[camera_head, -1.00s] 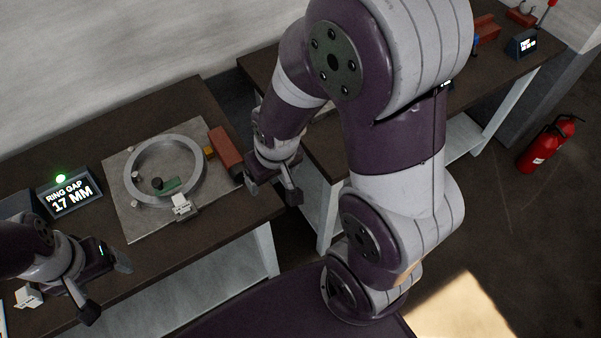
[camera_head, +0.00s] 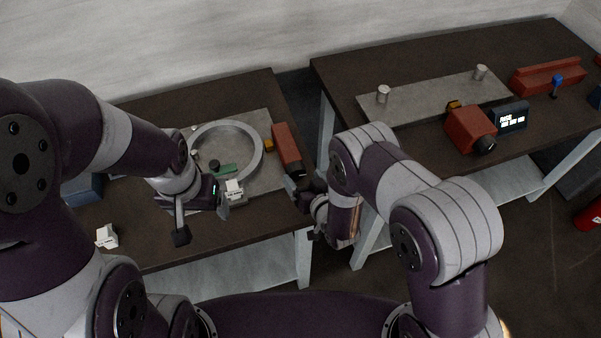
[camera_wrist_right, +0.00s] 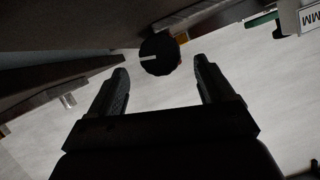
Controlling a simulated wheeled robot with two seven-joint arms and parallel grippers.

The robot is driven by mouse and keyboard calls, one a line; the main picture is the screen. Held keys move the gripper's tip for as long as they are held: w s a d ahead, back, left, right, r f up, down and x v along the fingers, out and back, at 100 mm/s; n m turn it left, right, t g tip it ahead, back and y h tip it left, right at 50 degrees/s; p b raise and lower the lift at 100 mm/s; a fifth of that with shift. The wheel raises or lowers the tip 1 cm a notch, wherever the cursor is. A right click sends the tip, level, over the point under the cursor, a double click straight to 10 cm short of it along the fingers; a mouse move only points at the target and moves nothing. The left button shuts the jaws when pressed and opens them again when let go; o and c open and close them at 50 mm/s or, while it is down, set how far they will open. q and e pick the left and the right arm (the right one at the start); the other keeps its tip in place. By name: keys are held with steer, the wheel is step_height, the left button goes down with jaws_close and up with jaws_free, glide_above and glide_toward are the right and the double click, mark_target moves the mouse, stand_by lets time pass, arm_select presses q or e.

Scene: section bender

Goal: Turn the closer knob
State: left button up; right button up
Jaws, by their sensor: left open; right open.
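The closer knob is a round black knob (camera_wrist_right: 160,55) with a white line; in the right wrist view it lies beyond and between the fingertips, apart from both. It belongs to the red block (camera_head: 286,147) on the left table; in the head view the knob is at the block's near end, partly hidden by my arm. My right gripper (camera_wrist_right: 161,75) is open and empty, facing the knob, and is partly hidden beside the table edge in the head view (camera_head: 306,212). My left gripper (camera_head: 203,224) is open over the left table, left of the small white block (camera_head: 234,189).
A metal ring (camera_head: 256,150) lies on a grey plate (camera_head: 262,118) beside the red block. A second red block (camera_head: 468,128) with a black knob (camera_head: 486,145) and a display (camera_head: 511,117) stands on the right table. A gap separates the tables.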

mark_target(297, 174)
steer(key=shift+x, duration=1.45)
steer(key=c, duration=1.1)
steer(key=shift+o, duration=0.2)
steer(key=shift+s+a+f+n+h+b, duration=0.1)
steer(key=shift+a+n+h+b, duration=0.05)
steer(key=shift+n+h+b, duration=0.3)
steer(key=shift+a+n, duration=0.1)
steer(key=shift+n, duration=0.45)
steer(key=shift+h+b, duration=0.3)
steer(key=shift+h, duration=0.05)
